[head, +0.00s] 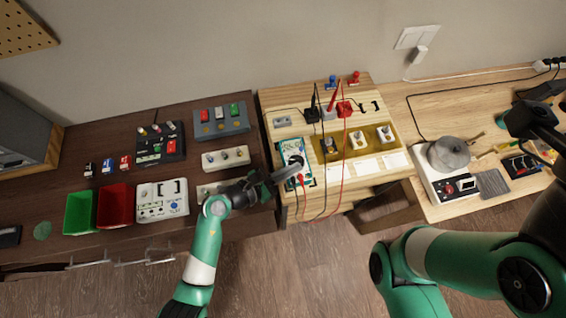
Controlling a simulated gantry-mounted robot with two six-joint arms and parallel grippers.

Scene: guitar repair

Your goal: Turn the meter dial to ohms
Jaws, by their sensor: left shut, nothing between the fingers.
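The meter (291,149) is a teal-cased multimeter on the light wooden bench, with its screen toward the back. Red and black leads run from it. My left gripper (288,174) is shut and empty at the lower part of the meter, over its dial area. The dial is mostly hidden by the fingers, so its setting and any contact cannot be made out. My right gripper (528,118) is a dark shape at the far right, away from the meter; its fingers are not clear.
Probes stand in black (312,115) and red (344,109) holders behind the meter. A yellow tray (371,150) with several parts lies to its right. Red (115,206) and green (79,213) bins stand on the dark left bench. A round grey pot (449,154) stands on the right bench.

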